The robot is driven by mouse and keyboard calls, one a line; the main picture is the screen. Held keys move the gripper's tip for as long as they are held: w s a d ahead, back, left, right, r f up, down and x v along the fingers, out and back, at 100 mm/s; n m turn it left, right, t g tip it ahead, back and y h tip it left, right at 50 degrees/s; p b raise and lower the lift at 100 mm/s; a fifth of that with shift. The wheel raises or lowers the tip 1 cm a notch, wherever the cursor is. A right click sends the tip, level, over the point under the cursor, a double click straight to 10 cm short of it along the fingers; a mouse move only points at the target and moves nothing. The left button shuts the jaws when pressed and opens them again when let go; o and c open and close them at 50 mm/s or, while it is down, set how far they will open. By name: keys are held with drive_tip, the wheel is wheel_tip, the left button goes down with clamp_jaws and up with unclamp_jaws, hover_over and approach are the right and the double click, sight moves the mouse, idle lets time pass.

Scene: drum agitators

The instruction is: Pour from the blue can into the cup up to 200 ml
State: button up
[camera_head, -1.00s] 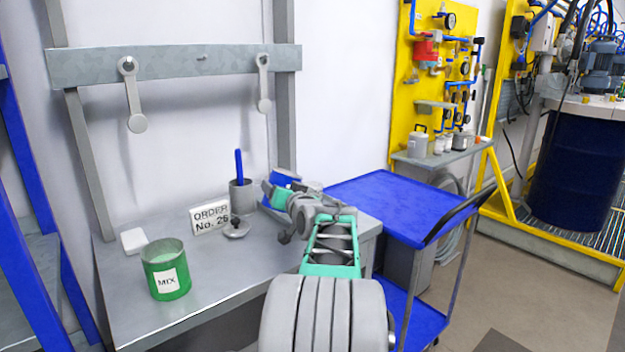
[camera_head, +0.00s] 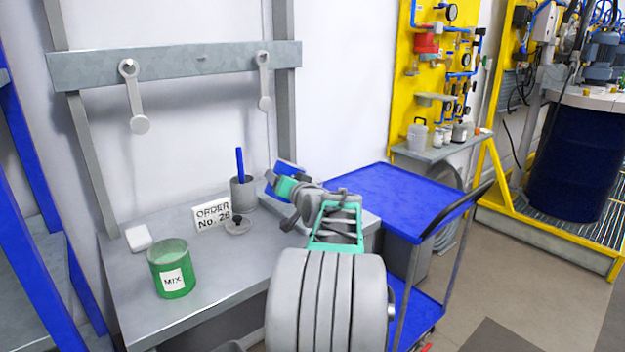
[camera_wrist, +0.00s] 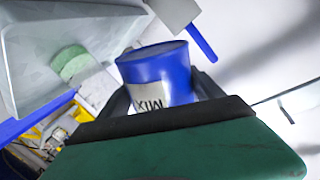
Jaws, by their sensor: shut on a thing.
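The blue can (camera_wrist: 158,72) with a white, partly hidden label is between the fingers of my gripper (camera_wrist: 175,108) in the wrist view. Its rim faces away from my palm, and its contents cannot be seen. In the head view my gripper (camera_head: 286,188) is shut on the blue can (camera_head: 288,167), which appears tilted above the right part of the bench. A grey cup (camera_head: 243,196) holding a blue stick stands upright on the bench to the left of the can, apart from it. It also shows in the wrist view (camera_wrist: 172,12). No fill level is readable.
A green MIX container (camera_head: 172,270) stands at the bench's front left. A blue trolley (camera_head: 385,195) is on the right. The bench's middle front is clear.

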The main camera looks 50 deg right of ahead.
sight(289, 169)
drive_tip(key=shift+s+d+r+m+p, duration=0.1)
drive_tip(key=shift+d+r+m+p, duration=0.15)
drive_tip(key=shift+r+p, duration=0.6)
drive_tip(key=shift+d+r+m+p, duration=0.2)
drive_tip(key=shift+r+m+p, duration=0.1)
drive_tip(key=shift+p, duration=1)
drive_tip(key=shift+d+r+m+y+p, duration=0.15)
drive_tip(key=shift+r+m+y+p, duration=0.45)
drive_tip(key=shift+p, duration=1.65)
drive_tip(key=shift+f+m+y+p, duration=0.45)
drive_tip(key=shift+m+p, duration=0.3)
drive_tip(key=shift+p, duration=1)
